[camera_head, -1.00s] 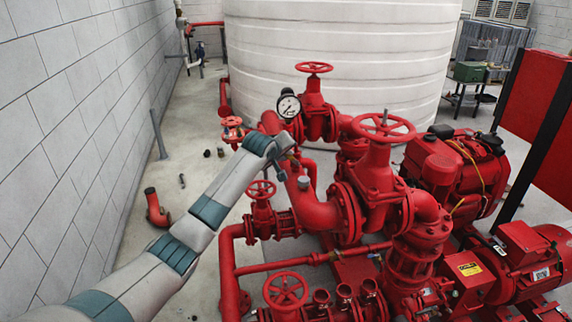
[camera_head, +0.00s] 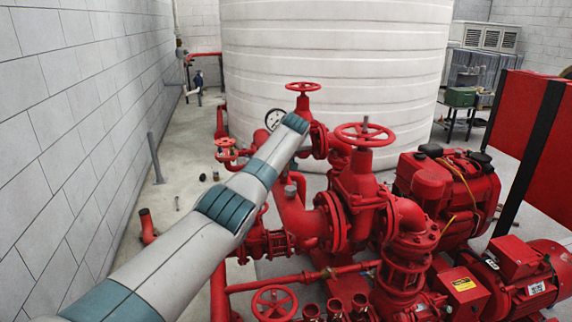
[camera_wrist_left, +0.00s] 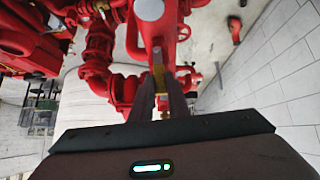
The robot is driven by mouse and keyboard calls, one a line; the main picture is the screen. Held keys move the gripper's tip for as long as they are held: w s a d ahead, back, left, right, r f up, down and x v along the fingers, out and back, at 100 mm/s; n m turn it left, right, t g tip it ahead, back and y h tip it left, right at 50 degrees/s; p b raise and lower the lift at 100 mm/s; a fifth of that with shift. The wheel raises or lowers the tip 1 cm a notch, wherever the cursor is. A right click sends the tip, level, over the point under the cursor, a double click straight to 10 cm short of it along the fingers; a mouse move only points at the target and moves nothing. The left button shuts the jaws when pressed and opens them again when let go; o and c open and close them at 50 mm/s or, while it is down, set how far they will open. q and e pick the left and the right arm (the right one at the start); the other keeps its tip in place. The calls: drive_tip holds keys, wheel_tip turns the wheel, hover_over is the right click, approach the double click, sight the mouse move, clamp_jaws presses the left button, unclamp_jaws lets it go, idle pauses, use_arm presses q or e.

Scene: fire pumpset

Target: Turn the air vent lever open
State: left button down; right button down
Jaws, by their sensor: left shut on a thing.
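My left arm reaches in from the lower left of the head view to the red pipework near the pressure gauge (camera_head: 275,118). My left gripper is hidden there behind its own arm. In the left wrist view my left gripper (camera_wrist_left: 160,90) has its dark fingers close together on a small yellow part, which looks like the air vent lever (camera_wrist_left: 159,74). The lever sits against a red pipe below a round pale grey cap (camera_wrist_left: 149,9). The lever is mostly covered by the fingers, so its exact angle is unclear. My right gripper is in neither view.
Red handwheels (camera_head: 365,134) and valve bodies crowd the area right of my arm. A red motor (camera_head: 520,275) stands at the right. A large white tank (camera_head: 335,60) rises behind. A grey block wall (camera_head: 70,130) runs along the left, with open floor beside it.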

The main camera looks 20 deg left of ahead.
use_arm(q)
drive_tip(key=shift+w+d+f+g+y+b, duration=0.2)
drive_tip(key=shift+d+g+y+b, duration=0.1)
drive_tip(key=shift+d+b, duration=0.25)
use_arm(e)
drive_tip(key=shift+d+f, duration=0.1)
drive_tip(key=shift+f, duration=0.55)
use_arm(q)
drive_tip(key=shift+r+m, duration=0.1)
drive_tip(key=shift+m, duration=0.2)
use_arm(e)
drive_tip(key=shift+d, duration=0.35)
use_arm(q)
drive_tip(key=c, duration=1.9)
unclamp_jaws()
drive_tip(key=shift+o, duration=1.1)
drive_tip(key=shift+w+d+r, duration=0.1)
drive_tip(key=shift+w+d, duration=0.15)
drive_tip(key=shift+d, duration=0.05)
drive_tip(key=shift+s+a, duration=0.1)
drive_tip(key=shift+a, duration=0.25)
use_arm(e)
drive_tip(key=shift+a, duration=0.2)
